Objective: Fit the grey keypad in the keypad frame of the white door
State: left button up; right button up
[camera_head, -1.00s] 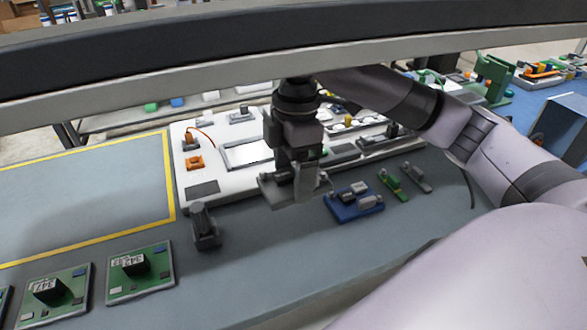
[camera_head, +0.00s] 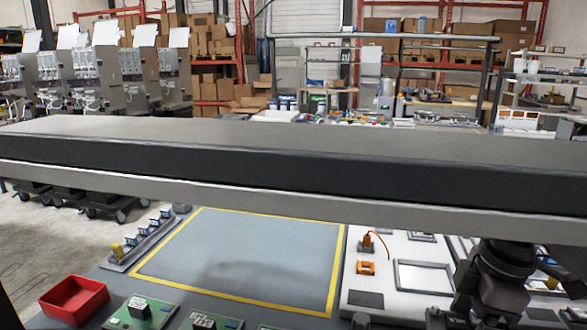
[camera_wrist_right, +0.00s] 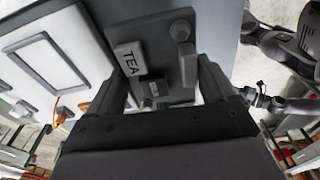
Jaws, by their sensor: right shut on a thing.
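The grey keypad (camera_wrist_right: 153,83) is a dark grey plate with a light block marked TEA, a round knob and a bar. My right gripper (camera_wrist_right: 162,80) is shut on it in the right wrist view. The white door (camera_head: 357,279) lies on the bench at the lower right of the head view. Its grey-rimmed rectangular frame (camera_head: 398,277) is empty and also shows at the left of the wrist view (camera_wrist_right: 66,60), apart from the keypad. In the head view my right wrist hides part of the door, and the keypad is not clearly visible. My left gripper is not in view.
An orange part (camera_head: 366,267) with a cable sits on the door. A yellow-outlined bare area (camera_head: 245,255) lies left of it. Green boards (camera_head: 143,312) and a red bin (camera_head: 75,298) stand at the front left. A long dark beam (camera_head: 290,160) crosses the head view.

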jog(key=m, duration=0.1)
jog(key=a+f+m, duration=0.1)
jog(key=m, duration=0.1)
jog(key=shift+f+h, duration=0.3)
jog(key=f+m, duration=0.1)
jog(key=m, duration=0.1)
jog(key=a+f+m, duration=0.1)
jog(key=m, duration=0.1)
jog(key=shift+s+a, duration=0.1)
jog(key=shift+a, duration=0.05)
jog(key=f+m, duration=0.1)
jog(key=m, duration=0.1)
jog(key=a+m, duration=0.1)
jog(key=m, duration=0.1)
jog(key=shift+s+f+t+h, duration=0.1)
jog(key=shift+f+t+h, duration=0.2)
jog(key=shift+f+t, duration=0.1)
jog(key=m, duration=0.1)
jog(key=a+f+m, duration=0.1)
jog(key=m, duration=0.1)
jog(key=shift+s+f+m, duration=0.2)
jog(key=shift+m, duration=0.1)
